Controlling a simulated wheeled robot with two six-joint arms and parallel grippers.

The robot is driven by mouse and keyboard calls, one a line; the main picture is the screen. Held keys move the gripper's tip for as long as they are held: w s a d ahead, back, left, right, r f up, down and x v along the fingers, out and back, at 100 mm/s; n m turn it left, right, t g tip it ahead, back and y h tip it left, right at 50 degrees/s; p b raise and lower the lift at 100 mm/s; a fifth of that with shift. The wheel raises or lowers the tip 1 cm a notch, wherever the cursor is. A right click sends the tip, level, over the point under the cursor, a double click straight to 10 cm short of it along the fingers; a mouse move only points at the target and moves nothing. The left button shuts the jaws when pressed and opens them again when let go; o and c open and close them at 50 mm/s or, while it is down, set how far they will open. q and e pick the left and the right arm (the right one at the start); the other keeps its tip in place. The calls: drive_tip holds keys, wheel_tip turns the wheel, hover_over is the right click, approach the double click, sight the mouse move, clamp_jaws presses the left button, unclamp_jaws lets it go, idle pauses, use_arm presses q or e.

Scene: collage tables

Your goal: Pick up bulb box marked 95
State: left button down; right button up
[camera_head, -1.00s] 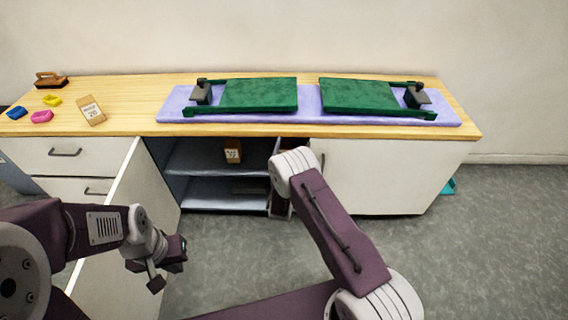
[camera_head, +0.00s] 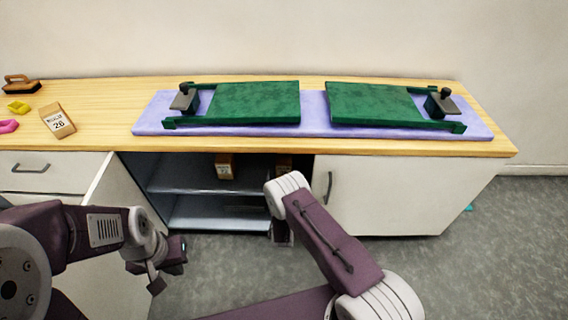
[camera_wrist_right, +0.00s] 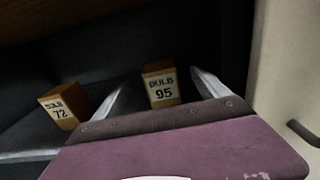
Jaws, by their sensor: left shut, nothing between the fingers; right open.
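The bulb box marked 95 (camera_wrist_right: 161,90) is a small tan-brown box with a white label, standing in the dark cabinet in the right wrist view. My right gripper (camera_wrist_right: 160,78) is open, and the box shows between its two pale fingers; I cannot tell how deep between them it is. In the head view a brown box (camera_head: 284,162), apparently the same one, shows on the upper shelf just above my right arm, partly hidden. My right gripper is largely hidden behind that arm there. My left gripper (camera_head: 168,268) is shut and empty, low at the left before the cabinet.
A box marked 72 (camera_wrist_right: 62,106) stands left of box 95; it also shows on the upper shelf (camera_head: 224,168). The open cabinet door (camera_head: 112,215) is at the left, a closed door (camera_head: 390,195) at the right. A box marked 26 (camera_head: 58,122) lies on the countertop.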

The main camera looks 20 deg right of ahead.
sight(284, 158)
drive_tip(key=b+x, duration=0.2)
drive_tip(key=x, duration=0.1)
drive_tip(key=shift+w+d+f, duration=0.1)
drive_tip(key=shift+w, duration=0.25)
drive_tip(key=b+x, duration=0.3)
drive_tip(key=x, duration=0.1)
drive_tip(key=shift+w+f, duration=0.15)
drive_tip(key=shift+w, duration=0.45)
drive_tip(key=shift+r, duration=0.25)
drive_tip(key=c, duration=1.5)
drive_tip(key=shift+r+p, duration=1.35)
drive_tip(key=shift+r, duration=0.6)
drive_tip(key=p+v, duration=0.6)
drive_tip(key=v, duration=1.2)
drive_tip(key=shift+f+p, duration=0.1)
drive_tip(key=shift+p, duration=0.2)
